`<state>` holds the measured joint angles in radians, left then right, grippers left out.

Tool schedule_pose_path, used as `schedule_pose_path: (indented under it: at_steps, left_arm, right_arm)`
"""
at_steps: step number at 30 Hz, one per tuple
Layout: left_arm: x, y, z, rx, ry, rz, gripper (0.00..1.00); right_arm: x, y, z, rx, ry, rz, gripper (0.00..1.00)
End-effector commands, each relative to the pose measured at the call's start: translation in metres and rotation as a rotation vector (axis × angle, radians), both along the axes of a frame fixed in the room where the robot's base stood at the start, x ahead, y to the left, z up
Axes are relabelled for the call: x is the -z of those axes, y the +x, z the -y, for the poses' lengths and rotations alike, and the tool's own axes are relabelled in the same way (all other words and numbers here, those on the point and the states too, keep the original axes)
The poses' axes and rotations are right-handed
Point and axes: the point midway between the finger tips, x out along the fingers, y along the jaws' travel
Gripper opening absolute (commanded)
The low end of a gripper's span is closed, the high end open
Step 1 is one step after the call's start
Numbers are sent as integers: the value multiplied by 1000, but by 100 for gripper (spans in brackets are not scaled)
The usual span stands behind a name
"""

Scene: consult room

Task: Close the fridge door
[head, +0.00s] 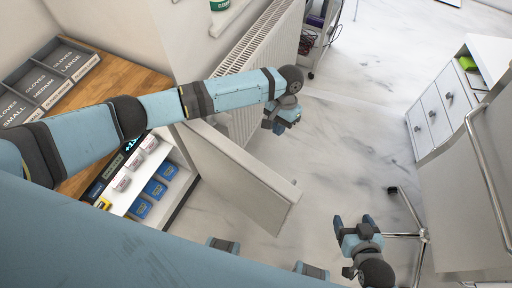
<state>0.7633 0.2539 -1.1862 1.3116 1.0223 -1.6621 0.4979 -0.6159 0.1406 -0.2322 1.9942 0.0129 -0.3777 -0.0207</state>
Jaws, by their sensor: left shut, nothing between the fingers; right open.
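The fridge (190,194) is built in under the wooden counter at left, with its front open and small boxes on its shelves. Its pale grey door (238,178) stands swung well out, hinged near the counter, with its free edge out over the floor. My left arm reaches across the counter and over the hinge end of the door. My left gripper (275,127) is shut and empty, on the outer side of the door, between it and the radiator side; I see no clear contact. My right gripper (354,220) is open and empty, right of the door's free edge.
A white radiator (252,62) is on the wall behind the door. Glove boxes (50,72) stand on the counter. A chrome wheeled base (422,236) and a railed grey panel (465,175) are at right, near a white drawer unit (435,115). The marble floor (345,130) between is clear.

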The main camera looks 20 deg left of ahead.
Motion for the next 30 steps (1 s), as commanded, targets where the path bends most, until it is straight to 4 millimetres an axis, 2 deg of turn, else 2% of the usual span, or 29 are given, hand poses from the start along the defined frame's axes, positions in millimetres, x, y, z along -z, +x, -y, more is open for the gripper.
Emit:
schedule_pose_path:
  at_steps: [1,3,7,10,14,25,30]
  left_arm:
    - [-6,10,-9,-6,46,-11,0]
    - [-14,18,-18,-13,92,-31,0]
    - [-21,24,-28,-24,141,-52,0]
    - [-18,24,-31,-25,152,-57,0]
    - [-2,17,-34,-26,152,-59,0]
    - [70,-9,-45,-25,151,-56,0]
    - [67,-33,-55,-24,149,-56,0]
  right_arm:
    - [3,0,0,0,0,1,76]
    - [4,1,0,0,0,1,76]
    - [5,0,-1,-2,1,1,76]
    - [4,0,-2,-2,2,1,76]
    - [3,0,-2,-3,3,1,76]
    - [0,0,-2,-3,3,1,76]
    - [-10,0,-2,-2,2,-1,76]
